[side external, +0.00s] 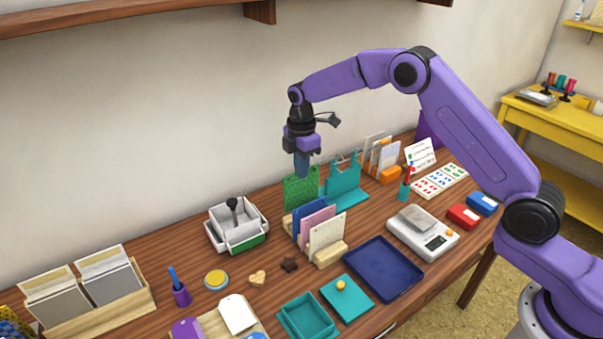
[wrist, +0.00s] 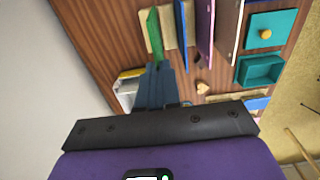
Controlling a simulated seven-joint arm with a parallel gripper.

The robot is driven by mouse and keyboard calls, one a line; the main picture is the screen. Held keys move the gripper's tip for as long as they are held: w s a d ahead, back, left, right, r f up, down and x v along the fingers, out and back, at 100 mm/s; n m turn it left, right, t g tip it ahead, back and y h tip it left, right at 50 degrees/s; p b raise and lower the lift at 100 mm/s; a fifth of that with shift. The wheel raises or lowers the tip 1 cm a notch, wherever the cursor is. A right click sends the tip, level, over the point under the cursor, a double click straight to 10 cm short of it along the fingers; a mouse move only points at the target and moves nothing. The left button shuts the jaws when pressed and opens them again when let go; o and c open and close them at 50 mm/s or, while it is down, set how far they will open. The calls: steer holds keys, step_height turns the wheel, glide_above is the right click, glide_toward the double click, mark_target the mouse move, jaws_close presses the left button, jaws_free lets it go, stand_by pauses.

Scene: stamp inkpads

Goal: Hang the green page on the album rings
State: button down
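The green page (side external: 301,190) stands upright at the far end of a wooden rack (side external: 330,256). Its lower part is hidden behind the blue page in the side view. In the wrist view the green page (wrist: 153,36) runs away from the fingertips. My gripper (side external: 302,174) points straight down at the page's top edge. In the wrist view the fingers (wrist: 159,67) are close together with the top of the green page between them. The teal album stand with rings (side external: 344,184) stands just right of the green page.
Blue, pink and cream pages (side external: 327,235) stand close by in the same rack. A white-grey box (side external: 236,224) is to the left. An orange card holder (side external: 382,172) stands behind the album. A navy tray (side external: 383,268) and a scale (side external: 422,232) lie in front.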

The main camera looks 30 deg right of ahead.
steer(key=shift+r, duration=2.65)
steer(key=s+d+f, duration=0.3)
steer(key=d+f, duration=0.2)
steer(key=d, duration=0.4)
steer(key=s+d+f, duration=0.3)
steer(key=d+f, duration=0.3)
steer(key=d, duration=0.4)
steer(key=shift+s+f, duration=0.2)
steer(key=shift+f, duration=0.05)
steer(key=shift+w, duration=0.1)
steer(key=shift+w, duration=4.35)
steer(key=c, duration=1.3)
jaws_free()
